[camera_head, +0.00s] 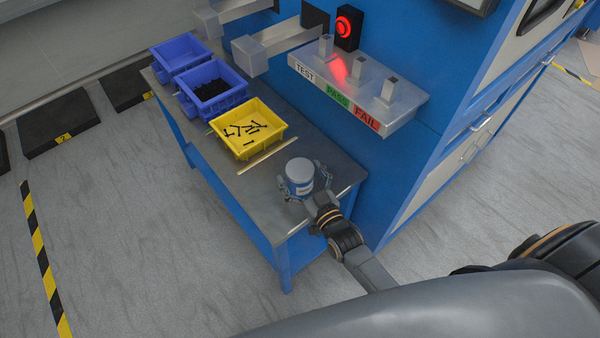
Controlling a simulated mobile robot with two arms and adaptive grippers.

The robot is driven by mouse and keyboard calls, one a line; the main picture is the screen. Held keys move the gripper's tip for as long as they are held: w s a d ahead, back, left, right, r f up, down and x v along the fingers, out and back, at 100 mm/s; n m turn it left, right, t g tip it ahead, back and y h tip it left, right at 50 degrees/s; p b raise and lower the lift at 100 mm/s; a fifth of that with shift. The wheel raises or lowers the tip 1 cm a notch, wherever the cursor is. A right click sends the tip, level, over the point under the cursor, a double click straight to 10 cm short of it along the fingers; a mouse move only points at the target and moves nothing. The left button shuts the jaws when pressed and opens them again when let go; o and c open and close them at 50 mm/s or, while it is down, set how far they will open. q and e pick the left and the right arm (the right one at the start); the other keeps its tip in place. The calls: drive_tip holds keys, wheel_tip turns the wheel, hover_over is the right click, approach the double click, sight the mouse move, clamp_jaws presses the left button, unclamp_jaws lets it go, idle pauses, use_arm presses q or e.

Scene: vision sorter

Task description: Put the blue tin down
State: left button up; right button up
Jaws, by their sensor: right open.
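The tin's underside is hidden. My left gripper is not in view.
A yellow bin (274,147) with several black parts stands left of the tin, beyond a thin strip (266,156). Two blue bins (181,53) (243,99) stand farther back. A shelf labelled TEST, PASS and FAIL (352,111) juts out behind the table.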

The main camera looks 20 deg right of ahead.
drive_tip(key=s+d, duration=0.2)
drive_tip(key=s, duration=1)
drive_tip(key=s+d+f+g+h, duration=0.1)
drive_tip(key=s+f+g, duration=0.45)
drive_tip(key=f, duration=0.85)
drive_tip(key=s+f+g, duration=0.4)
drive_tip(key=s+f, duration=0.2)
drive_tip(key=f, duration=0.8)
drive_tip(key=s+d+f+g+h, duration=0.1)
drive_tip(key=s+f+g, duration=0.3)
drive_tip(key=s+f, duration=0.4)
drive_tip(key=s+d, duration=0.1)
drive_tip(key=s, duration=0.1)
drive_tip(key=shift+s+f+n, duration=0.25)
drive_tip(key=shift+s+n, duration=0.05)
drive_tip(key=shift+s, duration=0.1)
drive_tip(key=shift+o, duration=0.6)
drive_tip(key=s+d+f+g, duration=0.1)
drive_tip(key=s+f+g, duration=0.2)
drive_tip(key=s, duration=0.6)
drive_tip(key=shift+s+d+f+h, duration=0.3)
drive_tip(key=shift+d+h, duration=0.05)
drive_tip(key=shift+h, duration=0.05)
